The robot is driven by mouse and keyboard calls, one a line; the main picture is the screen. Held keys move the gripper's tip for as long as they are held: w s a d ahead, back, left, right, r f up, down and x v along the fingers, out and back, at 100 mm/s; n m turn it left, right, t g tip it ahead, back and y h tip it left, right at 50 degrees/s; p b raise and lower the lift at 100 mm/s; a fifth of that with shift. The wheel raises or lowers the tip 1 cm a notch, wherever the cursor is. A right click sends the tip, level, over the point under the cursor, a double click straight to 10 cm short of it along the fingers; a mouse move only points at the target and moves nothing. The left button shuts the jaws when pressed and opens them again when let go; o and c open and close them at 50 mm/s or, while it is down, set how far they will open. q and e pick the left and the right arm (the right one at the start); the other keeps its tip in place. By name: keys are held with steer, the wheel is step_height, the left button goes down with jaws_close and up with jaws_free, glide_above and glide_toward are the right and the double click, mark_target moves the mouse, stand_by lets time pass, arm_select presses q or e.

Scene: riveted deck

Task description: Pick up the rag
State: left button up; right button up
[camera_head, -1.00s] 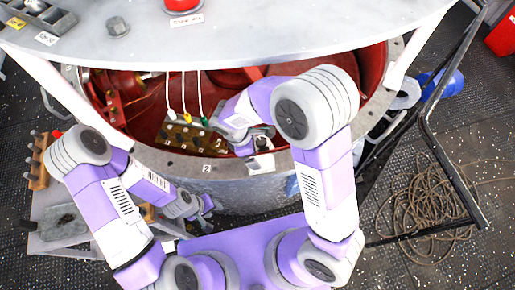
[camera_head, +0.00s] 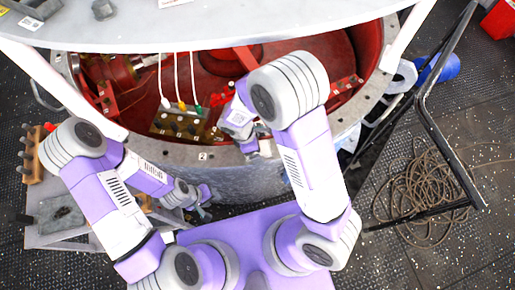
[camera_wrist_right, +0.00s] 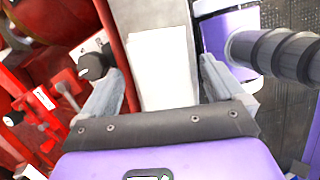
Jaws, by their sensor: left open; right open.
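My right gripper (camera_head: 258,148) is at the near rim of the vessel, far from the rag. In the right wrist view, the right gripper's fingers (camera_wrist_right: 160,85) are apart, with the grey rim and its white label beyond them. The rag is not in that view.
The round red-lined vessel (camera_head: 225,155) holds a block with cables (camera_head: 180,125). A wooden rack (camera_head: 35,160) stands on the cart's far side. A black metal frame (camera_head: 430,120) and coiled rope (camera_head: 425,195) are at the right. A grey tabletop (camera_head: 200,25) spans the top.

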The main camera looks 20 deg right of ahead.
steer(key=shift+f, duration=0.25)
stand_by(0.3)
steer(key=c, duration=1.2)
steer(key=shift+r, duration=0.35)
steer(key=shift+c, duration=1.2)
step_height(320, 180, up, 10)
steer(key=p, duration=0.2)
